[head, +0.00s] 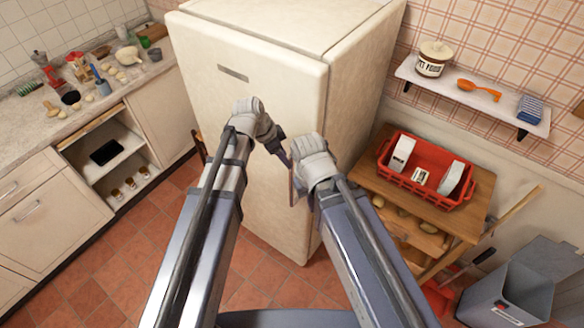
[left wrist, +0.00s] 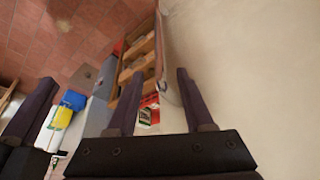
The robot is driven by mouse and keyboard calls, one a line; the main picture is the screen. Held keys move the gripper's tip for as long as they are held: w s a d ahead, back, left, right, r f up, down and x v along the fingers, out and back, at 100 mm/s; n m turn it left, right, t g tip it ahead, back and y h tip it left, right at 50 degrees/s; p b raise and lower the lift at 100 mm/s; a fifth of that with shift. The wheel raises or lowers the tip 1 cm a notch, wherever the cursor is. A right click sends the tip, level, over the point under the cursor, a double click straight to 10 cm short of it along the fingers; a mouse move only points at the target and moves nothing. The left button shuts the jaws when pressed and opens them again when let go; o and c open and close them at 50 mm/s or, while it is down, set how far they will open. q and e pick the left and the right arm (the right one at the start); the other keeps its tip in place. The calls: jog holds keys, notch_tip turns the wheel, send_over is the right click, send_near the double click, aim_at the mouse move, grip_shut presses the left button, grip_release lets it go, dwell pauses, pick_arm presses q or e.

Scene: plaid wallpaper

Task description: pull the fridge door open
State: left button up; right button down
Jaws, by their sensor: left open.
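The cream fridge (head: 235,35) stands upright in the middle of the head view, its door (head: 215,95) flush with the body. My left gripper (head: 284,156) is in front of the door, close to its right side. In the left wrist view its two dark fingers (left wrist: 157,84) are apart, beside the pale door surface (left wrist: 255,70). A pale curved edge, perhaps the handle, shows between them near the right finger; I cannot tell if they touch.
A cluttered counter (head: 30,125) stands left of the fridge. On the right are a wooden cart (head: 470,210) with a red crate (head: 405,184), a wall shelf (head: 470,97) and a grey bin (head: 515,285). Tiled floor (head: 130,270) is free in front of the counter.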

pick_arm(q)
jog(key=b+x, duration=0.5)
jog(key=x, duration=0.1)
jog(key=shift+f, duration=0.2)
jog(key=shift+c, duration=0.3)
grip_shut()
dwell(0.9)
